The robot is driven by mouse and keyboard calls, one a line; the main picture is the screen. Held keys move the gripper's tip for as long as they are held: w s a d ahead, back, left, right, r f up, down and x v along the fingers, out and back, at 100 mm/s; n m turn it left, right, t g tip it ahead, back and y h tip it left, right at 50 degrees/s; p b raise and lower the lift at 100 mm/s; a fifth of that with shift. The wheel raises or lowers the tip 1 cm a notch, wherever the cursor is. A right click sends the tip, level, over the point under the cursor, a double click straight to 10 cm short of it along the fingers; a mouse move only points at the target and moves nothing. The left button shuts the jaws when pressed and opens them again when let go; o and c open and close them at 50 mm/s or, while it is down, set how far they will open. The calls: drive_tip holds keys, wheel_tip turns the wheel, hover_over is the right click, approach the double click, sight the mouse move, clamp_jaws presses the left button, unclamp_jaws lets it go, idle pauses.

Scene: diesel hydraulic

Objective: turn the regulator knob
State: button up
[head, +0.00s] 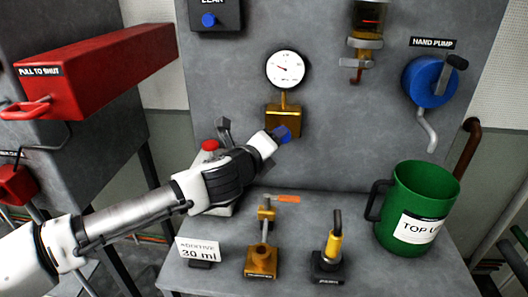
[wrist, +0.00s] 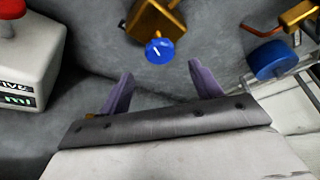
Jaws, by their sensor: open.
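The regulator knob (head: 284,132) is blue and sits on the front of a brass block (head: 283,117) below a round white gauge (head: 288,69). In the wrist view the knob (wrist: 159,51) shows a white mark on its face, and the brass block (wrist: 152,20) is behind it. My gripper (wrist: 161,70) is open, with one finger to each side below the knob and a gap between them and it. Nothing is between the fingers. In the head view my gripper (head: 270,143) is at the knob's lower left and partly covers it.
A white box with a red button (head: 210,146) stands left of the block, partly behind my arm. A blue hand pump (head: 425,82) is at right.

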drive_tip(key=shift+v, duration=1.45)
